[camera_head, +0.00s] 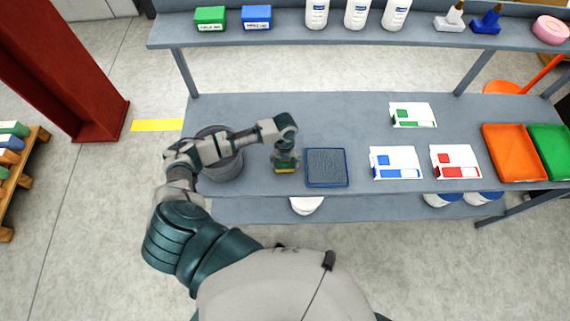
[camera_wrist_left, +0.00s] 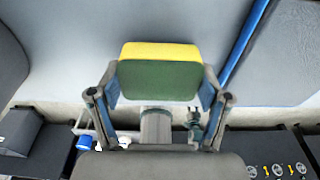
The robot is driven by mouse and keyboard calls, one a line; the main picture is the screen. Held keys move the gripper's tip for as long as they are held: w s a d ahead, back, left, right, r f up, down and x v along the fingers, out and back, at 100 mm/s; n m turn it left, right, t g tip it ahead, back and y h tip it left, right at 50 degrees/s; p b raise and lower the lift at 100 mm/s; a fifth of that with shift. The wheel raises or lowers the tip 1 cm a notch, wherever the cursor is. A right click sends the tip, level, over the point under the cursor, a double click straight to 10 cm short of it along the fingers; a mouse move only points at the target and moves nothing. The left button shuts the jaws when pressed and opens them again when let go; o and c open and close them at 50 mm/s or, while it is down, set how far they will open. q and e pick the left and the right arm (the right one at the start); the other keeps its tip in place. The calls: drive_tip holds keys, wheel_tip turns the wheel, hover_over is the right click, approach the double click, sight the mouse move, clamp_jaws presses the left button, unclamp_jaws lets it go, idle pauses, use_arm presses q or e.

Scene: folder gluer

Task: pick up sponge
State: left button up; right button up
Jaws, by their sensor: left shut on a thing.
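The sponge (camera_wrist_left: 160,72), yellow on one side and green on the other, fills the space between the fingers in the left wrist view. My left gripper (camera_wrist_left: 158,98) is shut on it, one finger on each side. In the head view the sponge (camera_head: 286,167) shows small below my left gripper (camera_head: 286,158), over the front part of the grey table, just left of a blue-rimmed tray. I cannot tell whether it touches the table. My right gripper is not in view.
The blue-rimmed tray (camera_head: 326,168) is close on the right of the sponge, a grey bucket (camera_head: 222,160) on the left beneath my arm. White cartons (camera_head: 395,163) and an orange tray (camera_head: 514,153) are farther right. A raised shelf (camera_head: 290,33) with bottles runs behind.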

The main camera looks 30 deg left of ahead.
use_arm(q)
drive_tip(key=shift+s+d+r, duration=0.1)
drive_tip(key=shift+s+r, duration=0.05)
drive_tip(key=shift+r, duration=0.4)
drive_tip(key=shift+s+r, duration=0.15)
drive_tip(key=shift+r, duration=0.35)
drive_tip(key=s+d+r+b, duration=0.1)
drive_tip(key=s+d, duration=0.4)
drive_tip(key=s, duration=0.9)
drive_tip(key=shift+s+d+r, duration=0.2)
drive_tip(key=shift+s, duration=0.05)
